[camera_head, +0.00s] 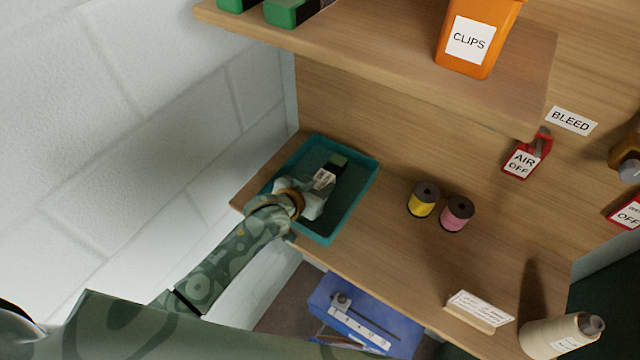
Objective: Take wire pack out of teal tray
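The teal tray (357,193) sits on the wooden shelf at its left end, beside the wall. In it is a dark pack with a green end (338,160), which I take for the wire pack; a white label shows at its near side. My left gripper (322,190) reaches into the tray from the lower left, at the near end of the pack. Its fingertips are small and partly hidden, so I cannot tell whether they are open or shut on the pack. My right gripper is not in view.
A yellow spool (423,200) and a pink spool (457,214) stand right of the tray. An upper shelf (400,62) with an orange CLIPS bin (478,38) overhangs behind. A blue box (362,318) lies below the shelf's front edge. A cream thread cone (558,336) is at lower right.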

